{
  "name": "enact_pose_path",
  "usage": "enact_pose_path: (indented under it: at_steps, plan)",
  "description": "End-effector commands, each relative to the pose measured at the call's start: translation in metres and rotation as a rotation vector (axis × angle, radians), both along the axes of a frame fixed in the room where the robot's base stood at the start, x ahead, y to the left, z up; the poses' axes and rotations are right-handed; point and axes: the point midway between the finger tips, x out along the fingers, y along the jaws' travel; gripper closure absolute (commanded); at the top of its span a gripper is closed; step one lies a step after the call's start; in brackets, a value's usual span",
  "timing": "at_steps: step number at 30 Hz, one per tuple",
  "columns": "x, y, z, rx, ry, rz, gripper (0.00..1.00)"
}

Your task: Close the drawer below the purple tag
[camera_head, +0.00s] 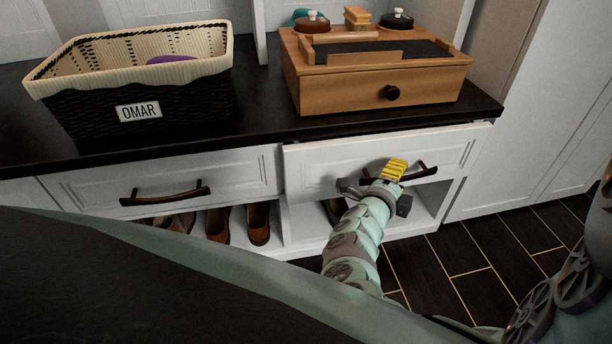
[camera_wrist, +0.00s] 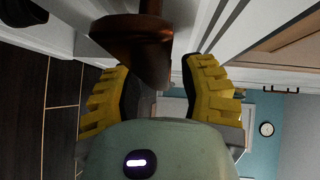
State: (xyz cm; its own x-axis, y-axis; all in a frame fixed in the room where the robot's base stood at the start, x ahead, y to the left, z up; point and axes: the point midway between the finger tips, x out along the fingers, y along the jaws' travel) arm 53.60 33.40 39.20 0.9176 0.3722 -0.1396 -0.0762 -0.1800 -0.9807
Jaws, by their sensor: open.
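The right drawer (camera_head: 320,170), white with a dark bronze handle (camera_head: 425,172), stands slightly out from the cabinet, farther forward than the left drawer (camera_head: 95,187). My gripper (camera_head: 395,170), with yellow finger pads, is in front of the right drawer at its handle and hides part of it. In the wrist view my gripper (camera_wrist: 157,68) is open, and the end of the bronze handle (camera_wrist: 145,45) shows between and beyond the fingers. I cannot tell whether they touch. No purple tag is clearly visible; a purple thing (camera_head: 172,59) lies in the basket.
The black basket (camera_head: 75,108) with a white OMAR label and a wooden box (camera_head: 350,95) with a small drawer stand on the dark countertop (camera_head: 262,130). Brown shoes (camera_head: 258,222) are on the shelf below. Dark floor tiles (camera_head: 460,250) are clear at right.

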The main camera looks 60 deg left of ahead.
Motion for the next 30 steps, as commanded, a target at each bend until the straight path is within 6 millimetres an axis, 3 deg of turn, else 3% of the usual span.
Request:
enact_pose_path:
  at_steps: [10,11,24,30]
  plan:
    - [0.0051,0.0012,0.0007,0.001,-0.002,-0.002,0.58]
    - [0.0051,0.0012,0.0007,0.001,-0.002,-0.002,0.54]
    - [0.0048,0.0012,0.0006,0.001,-0.002,-0.002,0.99]
    - [0.0047,0.0013,0.0006,0.001,-0.002,-0.002,1.00]
